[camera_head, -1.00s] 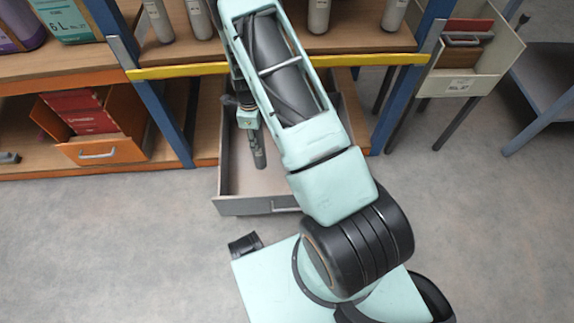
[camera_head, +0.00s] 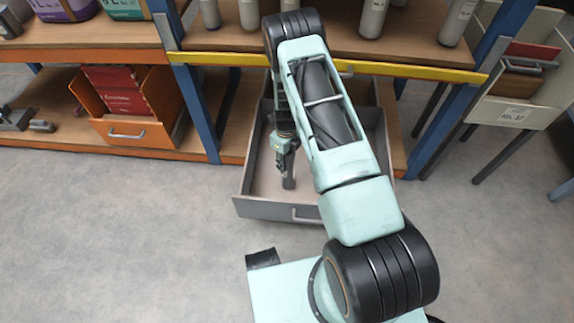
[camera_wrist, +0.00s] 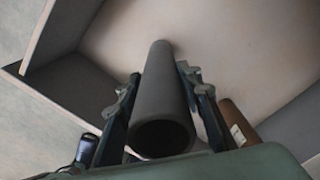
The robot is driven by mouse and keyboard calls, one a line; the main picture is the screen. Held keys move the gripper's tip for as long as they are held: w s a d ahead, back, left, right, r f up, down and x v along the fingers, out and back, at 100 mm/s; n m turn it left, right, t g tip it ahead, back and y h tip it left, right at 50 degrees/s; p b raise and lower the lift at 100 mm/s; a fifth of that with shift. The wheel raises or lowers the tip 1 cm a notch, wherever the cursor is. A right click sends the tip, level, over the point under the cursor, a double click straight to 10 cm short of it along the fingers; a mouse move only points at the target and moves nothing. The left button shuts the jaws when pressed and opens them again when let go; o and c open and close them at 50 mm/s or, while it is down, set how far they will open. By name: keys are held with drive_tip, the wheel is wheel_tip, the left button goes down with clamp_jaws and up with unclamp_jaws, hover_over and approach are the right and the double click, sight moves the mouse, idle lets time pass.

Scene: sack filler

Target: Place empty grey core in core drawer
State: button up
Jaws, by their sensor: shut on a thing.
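The empty grey core (camera_wrist: 163,88) is a hollow dark grey tube, with its open end facing the wrist camera. My gripper (camera_wrist: 160,98) is shut on it, one finger on each side. In the head view my gripper (camera_head: 286,150) holds the core (camera_head: 289,175) roughly upright over the inside of the open drawer (camera_head: 268,209). The drawer has a grey front and a pale floor; its walls also show in the wrist view (camera_wrist: 75,85). I cannot tell whether the core's far end touches the floor. My arm hides the drawer's right part.
A brown cylinder with a pale label (camera_wrist: 236,122) shows beside my right finger. An orange bin (camera_head: 130,130) with red contents is on the lower shelf at left. A yellow shelf edge (camera_head: 215,59) runs above the drawer. A cream bin (camera_head: 515,113) is at right.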

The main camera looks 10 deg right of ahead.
drive_tip(key=shift+f, duration=1.05)
drive_tip(key=o, duration=1.2)
wheel_tip(320, 180, up, 12)
drive_tip(key=p, duration=0.3)
drive_tip(key=shift+p, duration=0.3)
